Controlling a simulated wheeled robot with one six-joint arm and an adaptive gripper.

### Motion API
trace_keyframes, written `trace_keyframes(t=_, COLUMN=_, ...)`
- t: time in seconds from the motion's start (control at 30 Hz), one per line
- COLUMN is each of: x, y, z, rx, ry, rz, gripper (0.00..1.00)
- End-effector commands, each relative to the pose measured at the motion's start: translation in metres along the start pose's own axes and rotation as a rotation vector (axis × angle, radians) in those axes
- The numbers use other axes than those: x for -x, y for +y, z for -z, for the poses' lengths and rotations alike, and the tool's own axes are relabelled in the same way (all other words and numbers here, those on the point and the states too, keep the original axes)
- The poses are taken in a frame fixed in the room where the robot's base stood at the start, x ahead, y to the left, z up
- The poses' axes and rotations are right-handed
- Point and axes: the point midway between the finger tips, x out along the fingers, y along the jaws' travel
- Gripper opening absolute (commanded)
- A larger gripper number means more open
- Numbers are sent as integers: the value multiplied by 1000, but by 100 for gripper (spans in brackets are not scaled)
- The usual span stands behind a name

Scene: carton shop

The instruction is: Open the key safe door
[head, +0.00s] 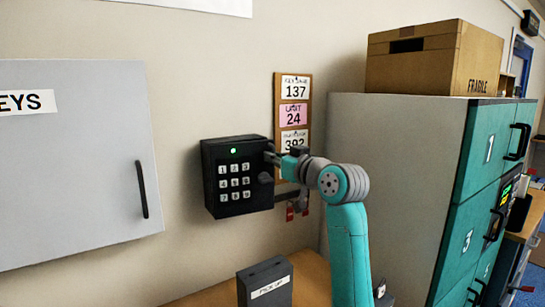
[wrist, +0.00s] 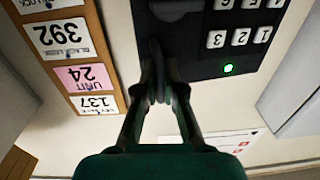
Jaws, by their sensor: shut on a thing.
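The key safe (head: 215,165) is a black box on the wall with a white-key keypad (head: 235,182) and a lit green light (head: 233,151). Its door looks shut. My gripper (head: 272,157) is at the safe's upper right edge. In the wrist view, which shows the safe upside down, my gripper (wrist: 158,92) is shut on a thin dark handle (wrist: 155,52) by the door's edge. The fingers hide part of it. The green light also shows there (wrist: 228,68).
A wall board with number cards (head: 293,115) hangs right behind my gripper, with red-tagged keys (head: 290,213) below. A grey cabinet marked KEYS (head: 80,170) is at left. A PICK UP box (head: 265,284) stands below. Teal lockers (head: 485,180) with a carton (head: 430,60) are at right.

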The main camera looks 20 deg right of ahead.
Motion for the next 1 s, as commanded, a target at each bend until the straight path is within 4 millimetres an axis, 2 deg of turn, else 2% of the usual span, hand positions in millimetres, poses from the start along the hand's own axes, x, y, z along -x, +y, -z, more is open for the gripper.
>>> trace_keyframes(t=0.5, x=50, y=-48, z=0, rx=-1, ry=3, rz=-409, gripper=0)
trace_keyframes(t=1.0, x=77, y=-105, z=-1, rx=1, ry=2, rz=-812, gripper=0)
